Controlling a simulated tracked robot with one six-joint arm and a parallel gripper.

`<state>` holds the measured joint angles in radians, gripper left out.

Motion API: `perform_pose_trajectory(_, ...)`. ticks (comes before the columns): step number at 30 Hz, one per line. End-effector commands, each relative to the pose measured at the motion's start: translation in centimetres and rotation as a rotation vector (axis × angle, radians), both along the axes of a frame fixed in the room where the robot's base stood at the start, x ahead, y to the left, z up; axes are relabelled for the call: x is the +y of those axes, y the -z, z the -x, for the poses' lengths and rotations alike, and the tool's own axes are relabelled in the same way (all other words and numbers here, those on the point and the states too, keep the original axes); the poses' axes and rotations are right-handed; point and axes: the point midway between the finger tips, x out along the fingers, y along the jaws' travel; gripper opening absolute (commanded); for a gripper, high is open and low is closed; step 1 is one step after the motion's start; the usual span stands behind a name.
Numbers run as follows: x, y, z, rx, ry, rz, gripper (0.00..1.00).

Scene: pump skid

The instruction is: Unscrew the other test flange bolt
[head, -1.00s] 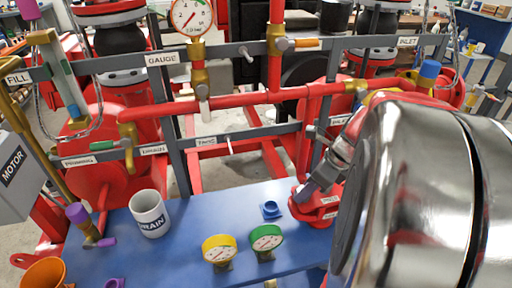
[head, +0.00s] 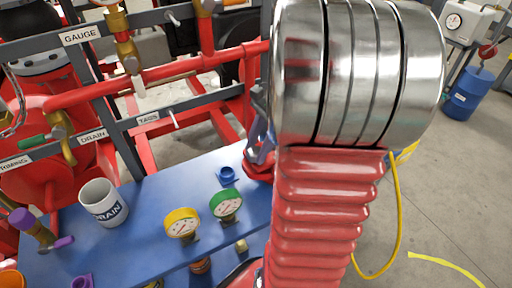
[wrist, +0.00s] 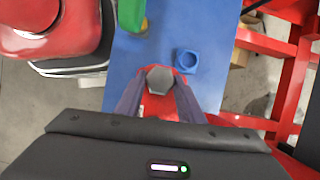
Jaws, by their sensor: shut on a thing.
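The red test flange (head: 258,170) sits at the right part of the blue bench, mostly hidden behind my arm in the head view. In the wrist view the flange (wrist: 158,108) lies under my fingers. A grey hex-headed bolt (wrist: 160,79) shows between the fingertips, over the flange. My gripper (wrist: 159,84) is shut on this bolt, with one finger on each side of its head. Whether the bolt's thread is still in the flange cannot be seen. In the head view only a small part of my gripper (head: 260,142) shows beside the silver arm link.
The blue bench (head: 150,225) also bears a blue square fitting (head: 228,176), a green gauge (head: 225,204), a yellow gauge (head: 182,224) and a white DRAIN mug (head: 103,202). Red pipes (head: 165,82) and grey rails stand behind. Open floor lies at the right.

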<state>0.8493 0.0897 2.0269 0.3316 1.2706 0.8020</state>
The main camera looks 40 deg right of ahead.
Motion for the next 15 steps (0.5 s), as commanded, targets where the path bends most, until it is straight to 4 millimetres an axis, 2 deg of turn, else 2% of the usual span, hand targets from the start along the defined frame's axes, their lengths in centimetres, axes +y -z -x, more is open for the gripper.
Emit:
perform_pose_trajectory(7, 0.39, 0.27, 0.38, 0.014, -0.238, -0.014, 0.12)
perform_pose_trajectory(15, 0.40, 0.30, 0.53, 0.017, -0.264, -0.015, 0.12)
